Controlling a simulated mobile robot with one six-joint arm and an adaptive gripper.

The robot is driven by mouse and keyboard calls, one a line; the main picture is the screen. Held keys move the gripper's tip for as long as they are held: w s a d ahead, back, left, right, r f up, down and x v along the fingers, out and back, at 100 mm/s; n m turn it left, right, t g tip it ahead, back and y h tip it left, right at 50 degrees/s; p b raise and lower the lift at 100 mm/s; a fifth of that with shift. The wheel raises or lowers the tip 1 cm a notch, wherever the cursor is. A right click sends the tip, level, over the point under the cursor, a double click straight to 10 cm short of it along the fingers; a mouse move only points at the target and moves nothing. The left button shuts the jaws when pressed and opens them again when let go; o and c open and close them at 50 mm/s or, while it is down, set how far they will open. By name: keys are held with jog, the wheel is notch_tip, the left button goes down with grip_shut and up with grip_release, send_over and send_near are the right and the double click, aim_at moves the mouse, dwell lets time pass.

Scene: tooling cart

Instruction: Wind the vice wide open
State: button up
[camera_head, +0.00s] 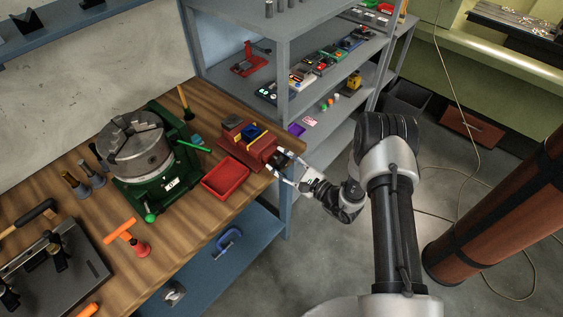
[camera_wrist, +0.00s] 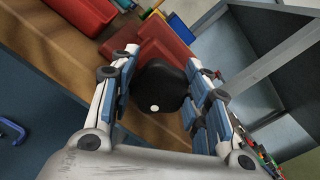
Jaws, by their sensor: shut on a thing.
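The red vice (camera_head: 238,142) stands at the bench's right edge, and part of its red body (camera_wrist: 160,40) shows in the wrist view. A blue piece with yellow beside it (camera_head: 252,133) sits at its jaws; I cannot tell how wide the jaws stand. A dark round knob (camera_wrist: 160,88) with a pale dot is at the vice's near end. My gripper (camera_wrist: 162,66) has one finger on each side of the knob and is shut on it. In the head view my gripper (camera_head: 286,165) reaches the vice from the right, and the knob is mostly hidden.
A red tray (camera_head: 226,181) lies on the wooden bench (camera_head: 190,228) close to the vice. Left of it stands a green-based chuck (camera_head: 137,155) with a green-knobbed lever. A grey shelf rack (camera_head: 287,95) rises behind the vice. Open floor lies to the right.

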jog(key=o, duration=1.1)
